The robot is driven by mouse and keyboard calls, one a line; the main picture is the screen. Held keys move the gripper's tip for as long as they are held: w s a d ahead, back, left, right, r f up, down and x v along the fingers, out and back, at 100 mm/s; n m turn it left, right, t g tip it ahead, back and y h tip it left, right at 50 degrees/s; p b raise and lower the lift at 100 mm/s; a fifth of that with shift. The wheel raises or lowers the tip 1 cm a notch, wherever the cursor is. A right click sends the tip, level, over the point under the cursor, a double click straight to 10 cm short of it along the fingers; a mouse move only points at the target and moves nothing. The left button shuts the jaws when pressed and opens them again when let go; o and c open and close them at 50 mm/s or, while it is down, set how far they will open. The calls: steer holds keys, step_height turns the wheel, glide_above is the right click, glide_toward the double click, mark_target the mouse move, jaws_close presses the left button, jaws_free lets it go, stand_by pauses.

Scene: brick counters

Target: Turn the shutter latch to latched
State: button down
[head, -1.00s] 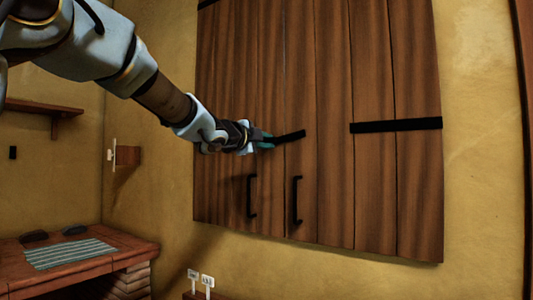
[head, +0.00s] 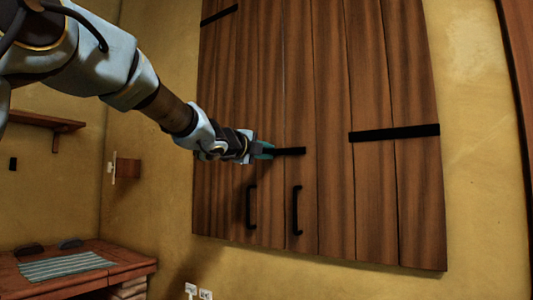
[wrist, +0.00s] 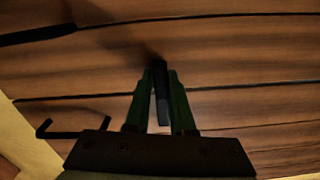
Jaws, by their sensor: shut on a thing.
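The shutter latch (head: 291,151) is a short black bar on the brown wooden shutters (head: 335,90). In the head view it lies nearly level, and its free right end crosses the seam between the two leaves. My gripper (head: 266,150) is at its left part, with teal fingers shut on it. In the wrist view the dark latch bar (wrist: 161,95) stands between the two green fingertips (wrist: 161,88). The latch's left end and pivot are hidden behind my gripper in the head view.
Two black pull handles, left (head: 251,207) and right (head: 297,210), stick out below the latch. A black hinge strap (head: 394,132) is at the right. A brick counter (head: 110,258) with a striped cloth (head: 65,267) stands at lower left, under a wall shelf (head: 45,123).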

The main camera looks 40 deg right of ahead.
steer(key=c, duration=0.8)
jaws_free()
steer(key=shift+o, duration=0.2)
steer(key=b+v, duration=0.1)
steer(key=v, duration=1)
